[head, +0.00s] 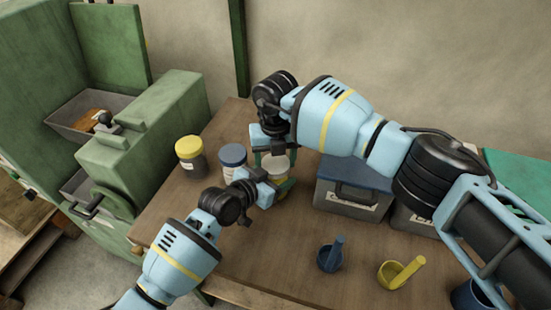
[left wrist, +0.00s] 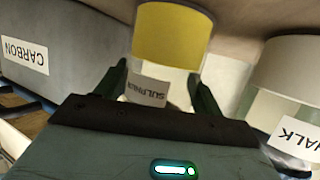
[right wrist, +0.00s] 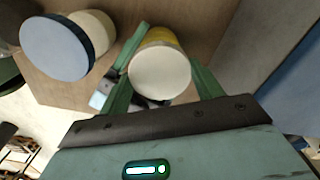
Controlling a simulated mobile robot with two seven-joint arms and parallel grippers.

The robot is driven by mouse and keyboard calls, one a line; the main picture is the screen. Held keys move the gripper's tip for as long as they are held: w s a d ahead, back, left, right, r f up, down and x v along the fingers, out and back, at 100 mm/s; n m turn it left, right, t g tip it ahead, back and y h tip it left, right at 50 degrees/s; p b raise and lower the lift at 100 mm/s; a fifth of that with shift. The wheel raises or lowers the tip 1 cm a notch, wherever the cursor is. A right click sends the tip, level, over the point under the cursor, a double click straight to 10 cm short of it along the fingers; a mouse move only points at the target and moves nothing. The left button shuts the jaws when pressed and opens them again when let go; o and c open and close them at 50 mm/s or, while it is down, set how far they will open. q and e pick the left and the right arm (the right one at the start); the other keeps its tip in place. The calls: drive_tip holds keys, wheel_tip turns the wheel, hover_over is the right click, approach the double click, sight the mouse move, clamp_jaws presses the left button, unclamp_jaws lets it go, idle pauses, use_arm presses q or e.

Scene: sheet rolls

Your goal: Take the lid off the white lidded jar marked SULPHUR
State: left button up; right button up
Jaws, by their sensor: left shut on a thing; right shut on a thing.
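The SULPHUR jar (head: 280,184) stands on the table, a clear jar with yellow contents and a white lid (head: 276,164). In the left wrist view its yellow part (left wrist: 170,32) and SULPHUR label appear upside down. My left gripper (head: 272,187) is shut on the jar's body, with a finger on each side; it also shows in the left wrist view (left wrist: 160,90). My right gripper (head: 272,155) comes from above and is shut on the lid, whose round top faces the right wrist camera (right wrist: 160,73). Whether the lid sits fully on the rim is hidden by the grippers.
A blue-lidded jar (head: 232,154), labelled CHALK in the left wrist view (left wrist: 292,95), stands close on the left. A yellow-lidded jar (head: 188,147) is farther left. A grey CARBON box (head: 345,198) stands right. Blue (head: 328,260) and yellow (head: 392,275) scoops lie in front.

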use_arm(q)
drive_tip(key=shift+w+a, duration=0.1)
drive_tip(key=shift+a, duration=0.1)
use_arm(e)
drive_tip(key=shift+d, duration=0.1)
drive_tip(key=o, duration=1.1)
drive_tip(key=shift+c, duration=0.2)
use_arm(q)
drive_tip(key=shift+d, duration=0.1)
drive_tip(key=shift+d, duration=0.15)
use_arm(e)
drive_tip(key=shift+a, duration=0.25)
